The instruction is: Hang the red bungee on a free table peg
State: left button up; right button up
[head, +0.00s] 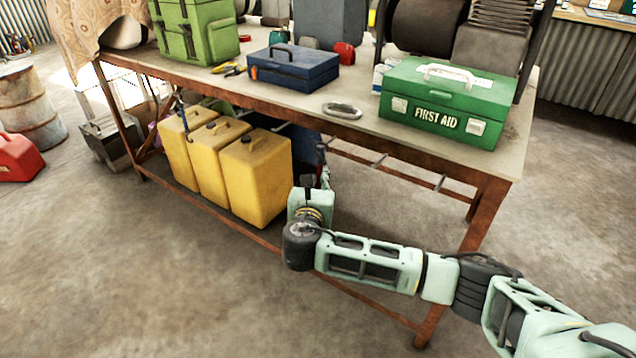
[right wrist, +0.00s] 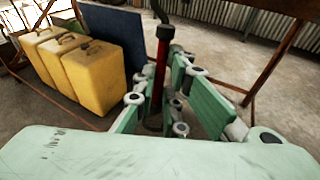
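The red bungee (right wrist: 160,77) hangs upright in the right wrist view, a red length with a dark hook at its top and a dark lower part. My right gripper (right wrist: 158,82) has its fingers on either side of the bungee, with a gap visible between them, so it looks open around it. In the head view my right arm reaches under the table's front edge, and its fingers are mostly hidden. Table pegs (head: 440,182) stick out below the tabletop to the right, and another peg (head: 377,163) is nearer the gripper. My left gripper is not in view.
Yellow jerrycans (head: 255,178) stand under the table (head: 385,125), left of my right gripper; a dark blue panel (right wrist: 108,37) is behind them. A low front rail and a right table leg (head: 470,240) bound the space. The tabletop holds a green first aid box (head: 440,100).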

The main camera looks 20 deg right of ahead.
jog(key=o, duration=0.4)
